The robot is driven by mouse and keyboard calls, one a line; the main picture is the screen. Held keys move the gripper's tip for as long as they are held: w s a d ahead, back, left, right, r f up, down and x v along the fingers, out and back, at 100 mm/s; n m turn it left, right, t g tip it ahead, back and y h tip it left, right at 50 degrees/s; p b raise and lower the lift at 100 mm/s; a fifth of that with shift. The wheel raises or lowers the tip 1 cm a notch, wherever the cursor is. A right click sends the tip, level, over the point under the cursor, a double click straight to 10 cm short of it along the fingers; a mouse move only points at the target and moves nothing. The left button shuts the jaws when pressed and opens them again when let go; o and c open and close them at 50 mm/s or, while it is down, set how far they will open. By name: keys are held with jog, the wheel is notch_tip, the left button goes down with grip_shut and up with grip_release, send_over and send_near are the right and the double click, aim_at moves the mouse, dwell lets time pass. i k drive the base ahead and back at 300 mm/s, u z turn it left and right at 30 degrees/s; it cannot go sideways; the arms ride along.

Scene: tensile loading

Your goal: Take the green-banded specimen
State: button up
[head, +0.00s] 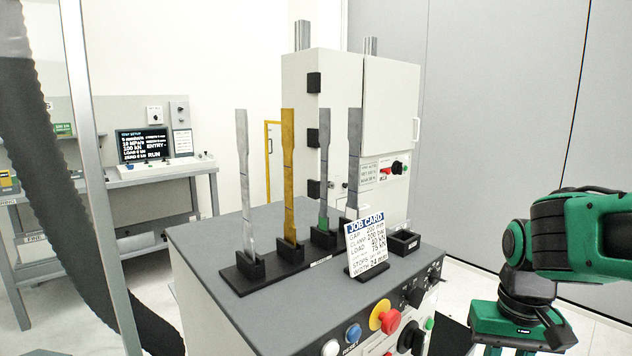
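The green-banded specimen (324,165) is a flat grey dog-bone bar. It stands upright in a black holder slot, with a green patch low on it just above the slot. It is third from the left in a row on a black rack (240,281) on the grey cabinet top. A silver specimen (244,175) and a yellow specimen (288,170) stand left of it; another grey specimen (354,150) stands to its right. My gripper (520,350) is at the bottom right, beyond the cabinet's right edge and well apart from the specimens. Its fingertips are cut off by the frame.
A job card (367,246) stands in front of the right end of the rack. A small black tray (403,242) sits at right. Buttons and a red-yellow stop knob (385,316) line the cabinet's front. A white machine cabinet (390,140) rises behind. A desk with screen (141,144) stands far left.

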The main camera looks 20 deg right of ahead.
aim_at(323, 215)
jog(key=z, duration=0.75)
jog(key=k, duration=0.95)
jog(key=z, duration=0.95)
jog(key=k, duration=0.3)
jog(key=u, duration=0.15)
jog(key=i, duration=0.75)
jog(key=u, duration=0.8)
jog(key=i, duration=0.9)
jog(key=z, duration=0.1)
